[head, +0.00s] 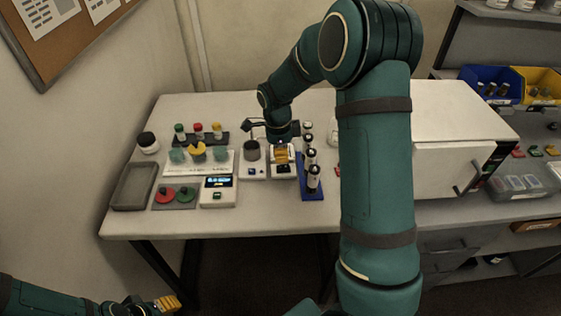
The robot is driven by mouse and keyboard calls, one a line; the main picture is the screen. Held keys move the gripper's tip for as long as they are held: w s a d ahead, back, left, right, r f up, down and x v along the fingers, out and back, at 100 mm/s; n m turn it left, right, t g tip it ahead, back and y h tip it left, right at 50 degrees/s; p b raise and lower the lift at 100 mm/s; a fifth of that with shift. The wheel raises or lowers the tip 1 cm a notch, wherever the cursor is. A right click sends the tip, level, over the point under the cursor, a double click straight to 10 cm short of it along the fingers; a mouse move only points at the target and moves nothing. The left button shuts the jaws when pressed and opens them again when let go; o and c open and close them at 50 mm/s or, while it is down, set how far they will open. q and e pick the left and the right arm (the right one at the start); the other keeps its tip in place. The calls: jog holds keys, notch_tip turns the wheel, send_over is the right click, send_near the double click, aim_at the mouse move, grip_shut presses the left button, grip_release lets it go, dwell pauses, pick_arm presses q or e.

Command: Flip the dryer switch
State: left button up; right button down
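No device carries a readable dryer label, so I cannot tell for sure which one is the dryer. A small white unit (284,173) with a dark switch-like spot on its front stands under my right gripper. Beside it on the left is a white unit with a grey cup (252,152) on top and a blue button (252,171). My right gripper (281,156) points down with its yellow fingertips over the first unit; contact and finger gap are unclear. My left gripper (168,303) is low at the bottom left, off the table, away from the devices.
A blue rack (313,190) with several vials stands close on the right. A display box (218,191), red and green discs (174,195) and a grey tray (134,186) lie left. A large white cabinet (457,130) with a handle is at right, partly behind my arm.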

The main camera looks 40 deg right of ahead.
notch_tip(320, 180, up, 8)
jog(key=shift+w+f+p, duration=0.15)
jog(key=shift+f+p, duration=0.1)
jog(key=shift+p, duration=0.05)
dwell(0.5)
